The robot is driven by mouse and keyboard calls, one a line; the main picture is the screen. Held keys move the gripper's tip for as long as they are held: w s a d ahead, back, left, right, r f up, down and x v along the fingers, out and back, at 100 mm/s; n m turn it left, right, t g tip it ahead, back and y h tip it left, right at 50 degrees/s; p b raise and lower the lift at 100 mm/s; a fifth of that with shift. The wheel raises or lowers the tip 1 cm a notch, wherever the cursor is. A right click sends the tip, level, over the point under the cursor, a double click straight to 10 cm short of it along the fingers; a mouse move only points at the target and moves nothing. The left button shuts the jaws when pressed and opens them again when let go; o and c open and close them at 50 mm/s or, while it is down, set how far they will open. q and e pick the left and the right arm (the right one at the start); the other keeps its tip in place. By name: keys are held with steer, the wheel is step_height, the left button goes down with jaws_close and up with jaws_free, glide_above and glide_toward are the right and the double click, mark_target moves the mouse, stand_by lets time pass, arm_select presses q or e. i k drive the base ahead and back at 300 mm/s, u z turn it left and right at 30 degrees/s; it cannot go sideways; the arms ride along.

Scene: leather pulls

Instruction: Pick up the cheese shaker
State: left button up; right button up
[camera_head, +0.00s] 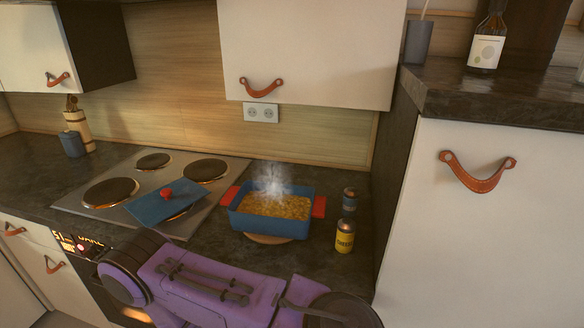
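The cheese shaker (345,237) is a small yellow container with a dark top and dark lettering on its label. It stands upright on the dark counter, right of the blue baking dish and close to the counter's right end. A purple arm link of mine crosses the bottom of the head view, in front of the counter. Neither of my grippers shows in this view, so their positions relative to the shaker are hidden.
A second, darker shaker (349,199) stands just behind the yellow one. A steaming blue dish (268,228) with red handles sits on a round board (270,239). A blue lid (166,203) lies on the hob (85,213). A tall white cabinet (480,240) bounds the right side.

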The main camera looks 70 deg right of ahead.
mark_target(346, 228)
steer(key=u, duration=0.15)
steer(key=i, duration=0.75)
steer(key=z, duration=3.6)
steer(key=i, duration=0.45)
steer(key=z, duration=0.1)
steer(key=k, duration=0.45)
steer(key=u, duration=0.05)
